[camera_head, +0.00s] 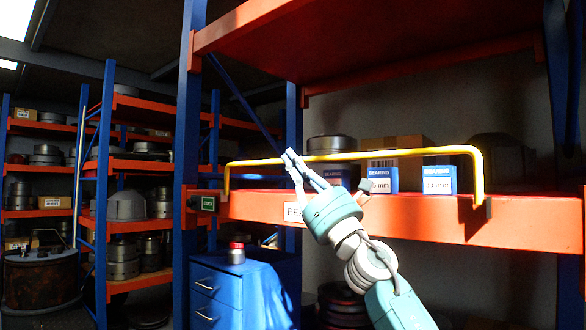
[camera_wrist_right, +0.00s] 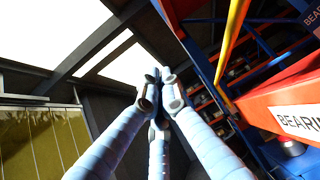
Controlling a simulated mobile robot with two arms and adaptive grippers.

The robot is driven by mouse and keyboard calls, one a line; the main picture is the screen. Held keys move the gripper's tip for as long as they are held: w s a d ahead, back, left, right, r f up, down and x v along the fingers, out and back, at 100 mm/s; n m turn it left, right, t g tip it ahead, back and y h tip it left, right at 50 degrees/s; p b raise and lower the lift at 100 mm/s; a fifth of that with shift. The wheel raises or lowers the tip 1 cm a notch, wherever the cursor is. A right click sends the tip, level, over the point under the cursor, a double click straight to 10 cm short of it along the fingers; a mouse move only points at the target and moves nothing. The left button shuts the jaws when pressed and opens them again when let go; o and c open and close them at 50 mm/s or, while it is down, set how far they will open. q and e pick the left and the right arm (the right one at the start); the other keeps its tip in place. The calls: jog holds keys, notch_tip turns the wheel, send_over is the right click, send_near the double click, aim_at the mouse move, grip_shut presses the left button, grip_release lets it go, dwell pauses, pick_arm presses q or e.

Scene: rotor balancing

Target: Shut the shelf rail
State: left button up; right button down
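The shelf rail (camera_head: 400,153) is a yellow bar with bent ends, rising above the front of the orange shelf beam (camera_head: 400,216). Its right end meets a dark bracket (camera_head: 488,207). Its left end comes down beside a small dark green box (camera_head: 207,203) on the beam. My right gripper (camera_head: 289,157) has its fingers together, overlapping the left part of the rail in the head view. In the wrist view the closed fingertips (camera_wrist_right: 159,74) hold nothing, and the rail (camera_wrist_right: 232,40) passes to their right with a gap. My left gripper is out of view.
Blue-and-white bearing boxes (camera_head: 438,180), a brown carton (camera_head: 390,146) and a metal ring stack (camera_head: 332,144) stand behind the rail. An upper orange shelf (camera_head: 360,40) hangs above. A blue drawer cabinet (camera_head: 225,290) stands lower left.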

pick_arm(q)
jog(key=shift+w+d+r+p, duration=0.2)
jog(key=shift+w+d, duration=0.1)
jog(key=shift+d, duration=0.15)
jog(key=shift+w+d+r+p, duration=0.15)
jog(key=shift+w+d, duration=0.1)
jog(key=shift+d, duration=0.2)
pick_arm(e)
jog(key=s+d+f, duration=0.1)
jog(key=s+f, duration=0.1)
jog(key=s, duration=0.5)
jog(key=shift+s+d, duration=0.2)
jog(key=shift+d, duration=0.05)
